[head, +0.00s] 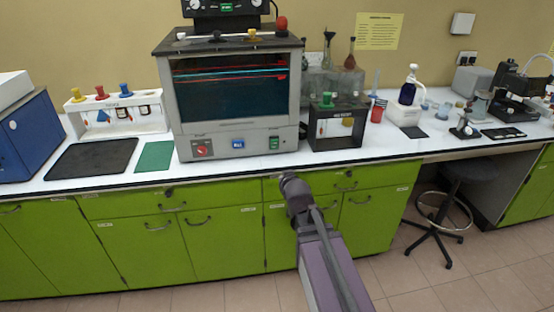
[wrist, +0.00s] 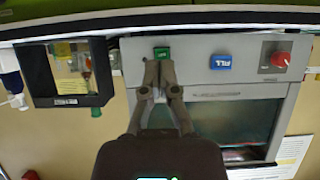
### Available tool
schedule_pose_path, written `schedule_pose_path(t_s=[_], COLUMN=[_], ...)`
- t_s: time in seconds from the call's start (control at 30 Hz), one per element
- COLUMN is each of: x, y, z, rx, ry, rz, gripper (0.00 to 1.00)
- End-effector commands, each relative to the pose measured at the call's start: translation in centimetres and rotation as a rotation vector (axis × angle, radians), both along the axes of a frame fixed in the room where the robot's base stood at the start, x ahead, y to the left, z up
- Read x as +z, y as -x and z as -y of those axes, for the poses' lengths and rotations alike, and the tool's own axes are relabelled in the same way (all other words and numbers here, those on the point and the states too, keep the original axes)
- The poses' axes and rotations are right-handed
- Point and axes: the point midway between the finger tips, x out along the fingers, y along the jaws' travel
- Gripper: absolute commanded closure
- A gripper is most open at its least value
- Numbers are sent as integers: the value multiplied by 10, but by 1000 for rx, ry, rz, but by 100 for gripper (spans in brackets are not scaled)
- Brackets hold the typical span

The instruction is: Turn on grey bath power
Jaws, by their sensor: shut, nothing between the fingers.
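The grey bath (head: 185,120) stands on the white counter, a large box with a dark glass front. Its lower front panel carries a green switch (head: 275,142) at the right, a blue button (head: 238,143) in the middle and a red knob (head: 202,150) at the left. The wrist view is upside down; there the green switch (wrist: 162,53) shows just beyond the fingertips of my gripper (wrist: 160,66). My gripper is shut and empty. Contact with the switch cannot be told. In the head view my arm's dark end is below the counter edge, in front of the bath.
A small black-framed box (head: 338,142) with a green knob stands just right of the bath. Left of the bath are a green mat (head: 155,156), a black mat (head: 92,158) and a white rack (head: 118,127). Green cabinets (head: 232,240) lie below the counter.

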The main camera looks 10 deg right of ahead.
Motion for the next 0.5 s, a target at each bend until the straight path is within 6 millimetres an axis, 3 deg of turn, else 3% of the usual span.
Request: schedule_pose_path(t_s=[0.03, 0.5], x=[-13, -16], y=[-7, -39], z=[0, -2], rx=[0, 15], ry=[0, -3], rz=[48, 512], gripper=[100, 100])
